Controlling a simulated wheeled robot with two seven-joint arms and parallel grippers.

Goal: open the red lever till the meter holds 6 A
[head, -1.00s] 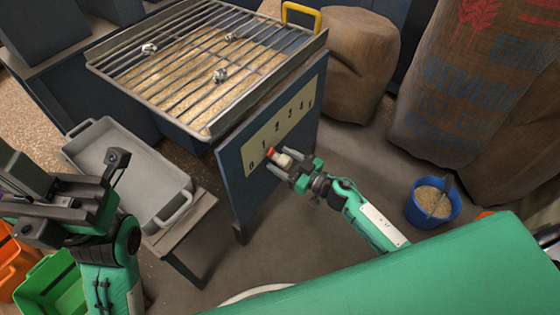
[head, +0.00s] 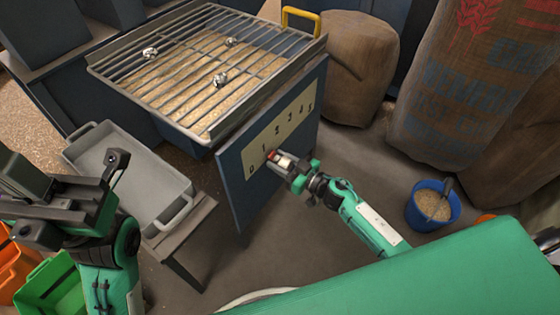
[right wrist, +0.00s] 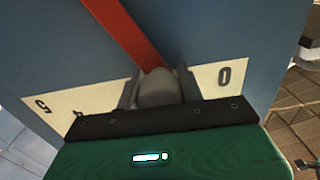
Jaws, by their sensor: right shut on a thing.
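The red lever (head: 271,154) is on the numbered scale plate (head: 293,125) of the blue side panel, near the 1 in the head view. In the right wrist view the red arm of the lever (right wrist: 126,30) runs down to a pale rounded knob (right wrist: 157,87). My right gripper (head: 287,163) is shut on this knob, with a finger on each side; it fills the bottom of the right wrist view (right wrist: 158,94). My left gripper (head: 77,198) is open and empty at the lower left, away from the lever. I see no ammeter dial.
A grated hopper (head: 205,75) with several metal lumps on its bars stands above the panel. A grey tray (head: 130,165) is on a stand at left. A blue bucket (head: 420,212) and sacks (head: 455,85) stand at right. The floor between is clear.

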